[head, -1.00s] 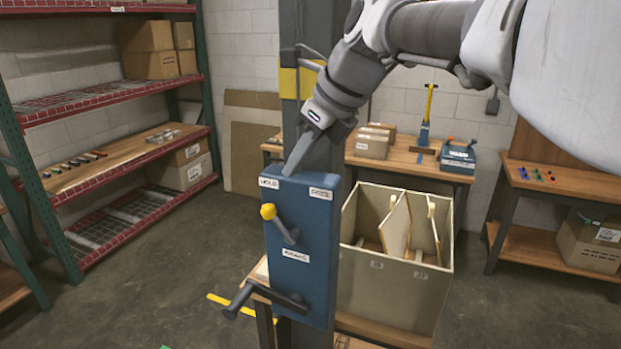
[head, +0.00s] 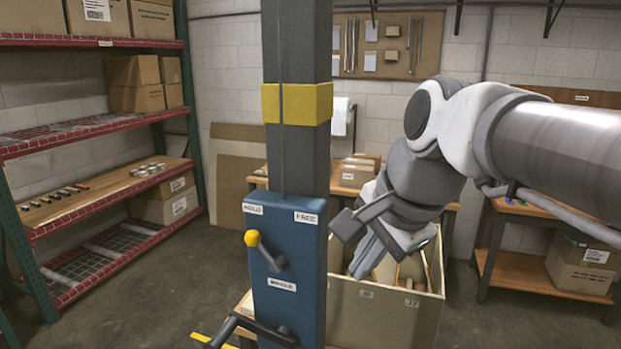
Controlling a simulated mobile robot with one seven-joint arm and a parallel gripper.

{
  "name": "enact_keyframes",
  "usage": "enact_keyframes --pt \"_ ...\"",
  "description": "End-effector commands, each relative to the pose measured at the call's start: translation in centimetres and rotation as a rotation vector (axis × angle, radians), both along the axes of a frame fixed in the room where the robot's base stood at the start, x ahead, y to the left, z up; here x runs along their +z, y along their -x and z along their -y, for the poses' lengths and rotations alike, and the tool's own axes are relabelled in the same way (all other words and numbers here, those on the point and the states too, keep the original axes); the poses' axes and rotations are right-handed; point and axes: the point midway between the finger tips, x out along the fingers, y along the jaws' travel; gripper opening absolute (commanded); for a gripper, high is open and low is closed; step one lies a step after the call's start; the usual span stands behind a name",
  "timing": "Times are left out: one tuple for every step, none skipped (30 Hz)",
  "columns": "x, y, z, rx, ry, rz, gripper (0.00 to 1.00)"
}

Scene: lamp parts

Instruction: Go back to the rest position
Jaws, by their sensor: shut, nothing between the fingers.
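My arm comes in from the right edge and hides part of the back bench.
A grey post (head: 295,155) with a yellow band rises behind the blue box. A beige bin (head: 385,318) with dividers stands below my gripper. Red-edged shelves (head: 110,192) with cartons line the left. A wooden bench (head: 525,208) stands at right. Floor between shelves and post is clear.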

Motion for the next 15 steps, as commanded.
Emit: enact_keyframes --pt "-1.4 1.1 0.9 0.072 0.058 0.026 0.0" --pt "-2.1 1.7 1.4 0.12 0.095 0.039 0.0" --pt "-3.0 2.5 2.1 0.184 0.145 0.057 0.0" --pt "-3.7 3.0 2.5 0.233 0.182 0.07 0.0" --pt "-4.4 3.6 3.0 0.282 0.221 0.081 0.0" --pt "-5.4 4.3 3.5 0.348 0.27 0.095 0.0" --pt "-6.1 4.9 4.0 0.397 0.307 0.104 0.0" --pt "-6.8 5.5 4.4 0.446 0.344 0.113 0.0" --pt "-7.8 6.1 4.9 0.509 0.39 0.123 0.0" --pt "-8.4 6.6 5.3 0.553 0.423 0.128 0.0" --pt "-9.0 7.1 5.6 0.596 0.454 0.134 0.0" --pt "-9.8 7.6 5.9 0.649 0.492 0.141 0.0" --pt "-10.3 8.0 6.2 0.686 0.518 0.144 0.0" --pt "-10.8 8.3 6.4 0.718 0.541 0.147 0.0" --pt "-11.3 8.7 6.6 0.755 0.566 0.15 0.0"
